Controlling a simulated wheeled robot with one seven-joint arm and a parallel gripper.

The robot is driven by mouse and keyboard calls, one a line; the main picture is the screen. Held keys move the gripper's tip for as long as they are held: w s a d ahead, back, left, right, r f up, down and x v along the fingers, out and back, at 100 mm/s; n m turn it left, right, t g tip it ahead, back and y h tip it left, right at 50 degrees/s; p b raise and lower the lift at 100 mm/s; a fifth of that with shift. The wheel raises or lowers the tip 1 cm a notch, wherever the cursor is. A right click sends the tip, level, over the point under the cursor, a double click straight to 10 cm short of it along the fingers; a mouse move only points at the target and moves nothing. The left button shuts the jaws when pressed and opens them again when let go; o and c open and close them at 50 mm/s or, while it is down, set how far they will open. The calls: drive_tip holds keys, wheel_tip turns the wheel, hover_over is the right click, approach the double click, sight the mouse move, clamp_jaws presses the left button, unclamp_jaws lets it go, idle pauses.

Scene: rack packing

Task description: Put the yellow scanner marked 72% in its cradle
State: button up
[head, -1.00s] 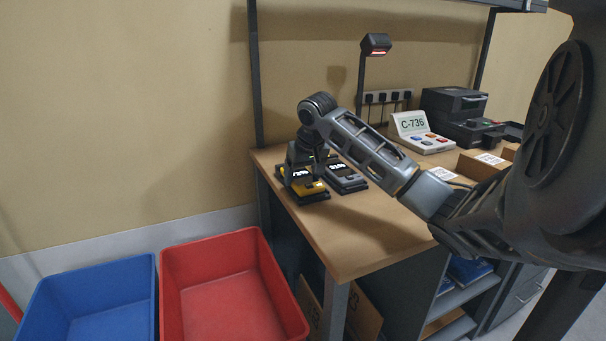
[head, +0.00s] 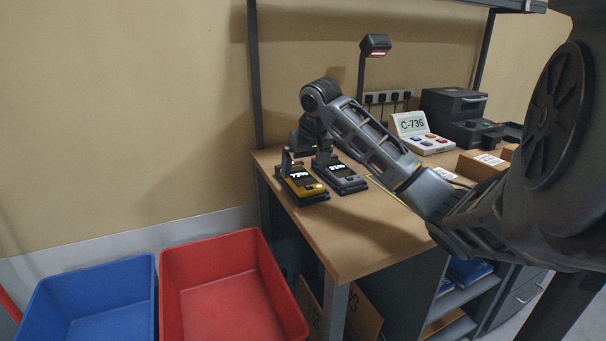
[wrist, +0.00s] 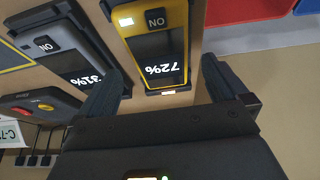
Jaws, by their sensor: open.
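The yellow scanner (head: 300,183) marked 72% lies face up in a black cradle (head: 312,200) at the table's left end. Its screen and number show upside down in the wrist view (wrist: 160,55). No tilt shows, but I cannot tell if it is fully seated. My gripper (head: 306,158) is open and empty, just above and behind the scanner's far end. In the wrist view its two fingers (wrist: 165,85) stand apart on either side of the scanner's near end, with no visible contact.
A grey scanner (head: 340,176) marked 31% lies in its own cradle close on the right. Behind are a lamp post (head: 362,75), a C-736 sign panel (head: 410,124) and a dark machine (head: 455,104). Red (head: 230,262) and blue (head: 90,290) bins stand left of the table.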

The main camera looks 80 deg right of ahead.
drive_tip(key=v, duration=0.8)
drive_tip(key=shift+r, duration=0.2)
drive_tip(key=shift+a, duration=0.1)
drive_tip(key=w+a+f+n+t+y, duration=0.1)
drive_tip(key=w+a+f+t, duration=0.35)
drive_tip(key=w+a, duration=0.65)
drive_tip(key=w+a+f+n+t+y, duration=0.15)
drive_tip(key=w+a+f+t, duration=0.3)
drive_tip(key=w+a, duration=0.7)
drive_tip(key=s+a+f+m+t, duration=0.1)
drive_tip(key=s+a+f, duration=0.1)
drive_tip(key=a, duration=0.4)
drive_tip(key=s+a+f, duration=0.1)
drive_tip(key=a+f, duration=0.2)
drive_tip(key=a, duration=0.4)
drive_tip(key=s+a+f+n+h, duration=0.1)
drive_tip(key=s+a+f, duration=0.2)
drive_tip(key=s+a, duration=0.45)
drive_tip(key=s+a+f, duration=0.3)
drive_tip(key=s+a, duration=0.2)
drive_tip(key=s, duration=0.5)
drive_tip(key=s+r+n+t+y, duration=0.1)
drive_tip(key=s+r+n, duration=0.2)
drive_tip(key=s, duration=0.6)
drive_tip(key=s+r+n+t+y, duration=0.1)
drive_tip(key=s+r+n, duration=0.2)
drive_tip(key=s, duration=0.6)
drive_tip(key=shift+r+n, duration=0.3)
drive_tip(key=shift+n, duration=0.55)
